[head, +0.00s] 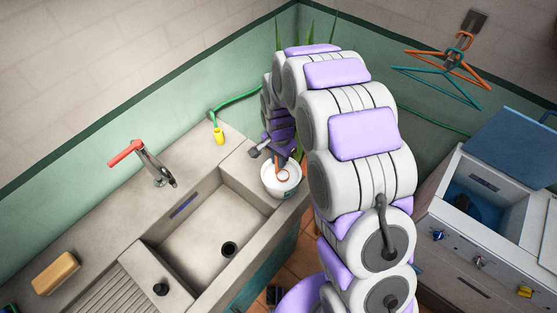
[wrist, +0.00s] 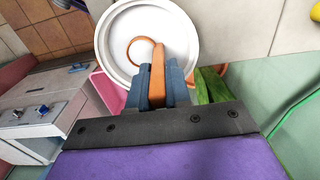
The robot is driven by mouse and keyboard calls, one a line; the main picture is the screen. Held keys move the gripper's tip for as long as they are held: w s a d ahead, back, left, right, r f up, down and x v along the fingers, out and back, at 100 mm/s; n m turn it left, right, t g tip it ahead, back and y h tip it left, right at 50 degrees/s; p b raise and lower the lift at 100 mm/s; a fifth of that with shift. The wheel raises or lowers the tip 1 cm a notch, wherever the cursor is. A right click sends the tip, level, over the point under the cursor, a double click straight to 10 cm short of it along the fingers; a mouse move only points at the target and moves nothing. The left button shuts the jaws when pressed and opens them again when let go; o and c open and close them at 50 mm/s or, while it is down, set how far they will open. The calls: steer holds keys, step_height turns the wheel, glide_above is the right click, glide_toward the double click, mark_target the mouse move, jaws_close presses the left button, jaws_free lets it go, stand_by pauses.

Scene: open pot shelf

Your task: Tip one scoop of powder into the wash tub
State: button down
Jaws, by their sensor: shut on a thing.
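My gripper (wrist: 158,88) is shut on the orange handle (wrist: 157,68) of a scoop. The scoop's round orange rim (wrist: 130,44) lies inside the outline of a white bucket (wrist: 110,40); the inside of the scoop looks white like its surroundings, so I cannot tell how full it is. In the head view my gripper (head: 276,153) is over the white bucket (head: 282,192), which stands at the right end of the sink counter. The wash tub (head: 475,205) is the dark opening of the white washer at the right, with its blue lid raised.
The washer's blue lid (head: 515,143) stands up behind the opening. Hangers (head: 440,72) hang on the wall above. The stone sink (head: 215,230) has a red-handled tap (head: 150,163). Green leaves (wrist: 212,86) are close beside my gripper.

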step_height(320, 180, up, 7)
steer(key=p, duration=0.2)
stand_by(0.4)
steer(key=w+d+r+n+b, duration=0.2)
steer(key=d+n, duration=0.5)
steer(key=d, duration=0.8)
steer(key=shift+w+n+b, duration=0.3)
steer(key=shift+b, duration=0.15)
